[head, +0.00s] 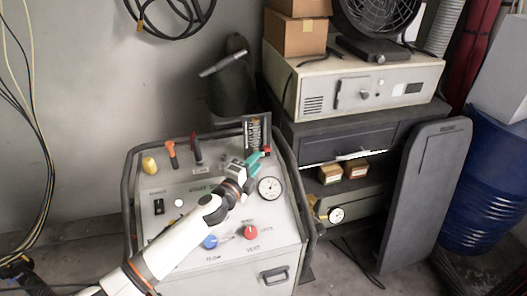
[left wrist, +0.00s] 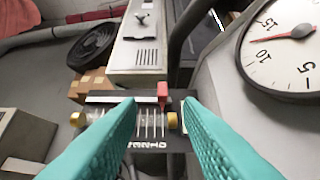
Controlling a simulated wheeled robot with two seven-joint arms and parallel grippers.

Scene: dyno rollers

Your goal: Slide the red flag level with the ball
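The red flag (left wrist: 163,90) is a small red block on the light rail of a dark gauge panel (left wrist: 150,138) in the left wrist view. Below the rail, a clear tube with scale lines runs between two brass-coloured end pieces. I cannot make out the ball in the tube. In the head view the upright black gauge (head: 256,130) stands at the console's back edge, with the red flag (head: 267,149) at its lower right. My left gripper (head: 257,157) has teal fingers, spread apart in the left wrist view (left wrist: 160,103), with the flag between them and nothing gripped. My right gripper is not in view.
A round dial (head: 269,188) stands close beside the left gripper. The console (head: 262,240) also carries a red knob (head: 250,231), a blue knob (head: 210,241) and several levers behind. A dark tube frame surrounds it. A shelf with a beige box (head: 320,88) stands right.

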